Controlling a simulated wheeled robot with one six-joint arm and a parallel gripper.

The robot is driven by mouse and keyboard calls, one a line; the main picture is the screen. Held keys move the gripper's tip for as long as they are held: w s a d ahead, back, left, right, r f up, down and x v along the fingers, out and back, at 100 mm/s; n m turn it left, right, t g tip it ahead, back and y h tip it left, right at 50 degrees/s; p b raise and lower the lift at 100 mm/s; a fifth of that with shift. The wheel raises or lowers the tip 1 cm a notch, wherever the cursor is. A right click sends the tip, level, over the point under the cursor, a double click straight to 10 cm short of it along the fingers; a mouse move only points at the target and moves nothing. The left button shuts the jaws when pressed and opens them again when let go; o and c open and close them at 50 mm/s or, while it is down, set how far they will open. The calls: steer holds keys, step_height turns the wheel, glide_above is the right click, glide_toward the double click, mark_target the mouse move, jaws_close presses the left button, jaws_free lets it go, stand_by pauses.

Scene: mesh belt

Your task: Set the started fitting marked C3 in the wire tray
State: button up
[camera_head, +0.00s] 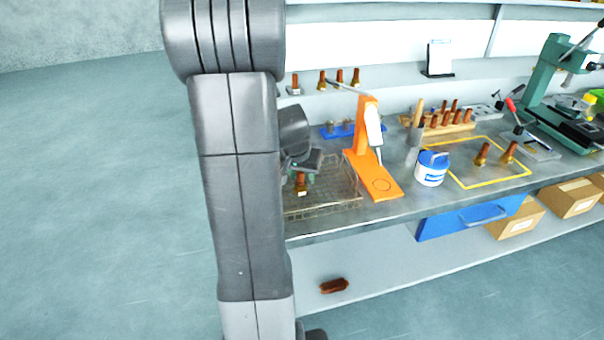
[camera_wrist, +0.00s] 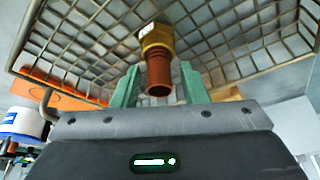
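The fitting, a copper tube with a brass hex (camera_wrist: 157,38) and a small white label, stands in the wire tray (camera_wrist: 225,38). The label's writing is too small to read. In the head view the fitting (camera_head: 301,182) is upright near the left part of the wire tray (camera_head: 340,202), partly behind my arm. My gripper (camera_wrist: 160,78) is above it, with its green fingers on either side of the copper tube. A narrow gap shows on both sides, so the fingers look open around the tube. The gripper also shows in the head view (camera_head: 301,170).
An orange stand (camera_head: 364,150) is right of the tray, then a white and blue tub (camera_head: 432,168). Two fittings (camera_head: 483,154) stand in a yellow outline. A wooden rack (camera_head: 450,127) and a blue holder (camera_head: 340,132) stand behind. A brown brush-like object (camera_head: 334,286) lies on the lower shelf.

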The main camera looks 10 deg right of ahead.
steer(key=shift+r, duration=0.15)
steer(key=shift+r, duration=0.2)
steer(key=v, duration=1.1)
steer(key=shift+r, duration=0.25)
steer(key=shift+s+a, duration=0.1)
steer(key=x, duration=1.2)
steer(key=shift+r, duration=1.3)
